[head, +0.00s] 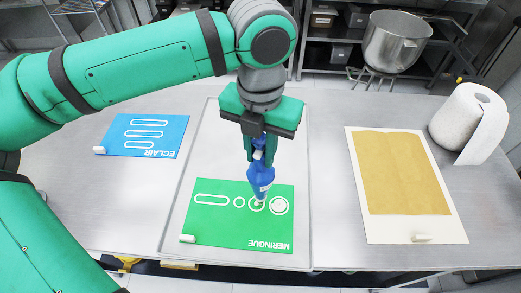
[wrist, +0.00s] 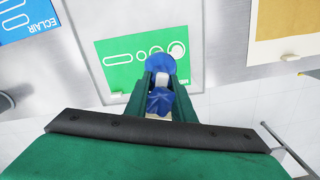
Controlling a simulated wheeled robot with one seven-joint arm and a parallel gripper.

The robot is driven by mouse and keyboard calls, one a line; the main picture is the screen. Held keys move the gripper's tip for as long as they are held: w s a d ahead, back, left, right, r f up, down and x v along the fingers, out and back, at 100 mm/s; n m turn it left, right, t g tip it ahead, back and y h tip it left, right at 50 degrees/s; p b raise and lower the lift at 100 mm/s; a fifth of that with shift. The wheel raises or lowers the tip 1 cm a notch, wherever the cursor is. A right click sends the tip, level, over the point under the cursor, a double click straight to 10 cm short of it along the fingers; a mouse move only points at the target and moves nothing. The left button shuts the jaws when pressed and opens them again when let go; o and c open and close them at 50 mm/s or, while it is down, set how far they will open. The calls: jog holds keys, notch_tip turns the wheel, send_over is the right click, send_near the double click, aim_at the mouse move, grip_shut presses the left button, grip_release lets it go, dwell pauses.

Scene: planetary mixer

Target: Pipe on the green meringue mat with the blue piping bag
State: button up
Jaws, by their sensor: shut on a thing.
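The green meringue mat (head: 218,228) lies on a tray in the middle of the table, with white outlines of an oblong and several circles. It also shows in the wrist view (wrist: 118,75). My gripper (head: 260,157) is shut on the blue piping bag (head: 261,183), which hangs tip down over the right part of the mat. The bag's tip appears at or just above the second circle from the right; I cannot tell whether it touches.
A blue eclair mat (head: 168,138) lies at the left. At the right are a brown sheet on a white board (head: 385,232) and a paper towel roll (head: 465,120). A steel bowl (head: 395,42) stands behind the table. Bare tray (head: 212,130) surrounds the green mat.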

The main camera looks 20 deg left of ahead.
jog(key=shift+o, duration=0.3)
jog(key=shift+c, duration=0.8)
jog(key=shift+w+a, duration=0.4)
jog(key=shift+a, duration=0.2)
jog(key=shift+s+a, duration=0.2)
jog(key=shift+a, duration=0.15)
jog(key=shift+s, duration=0.15)
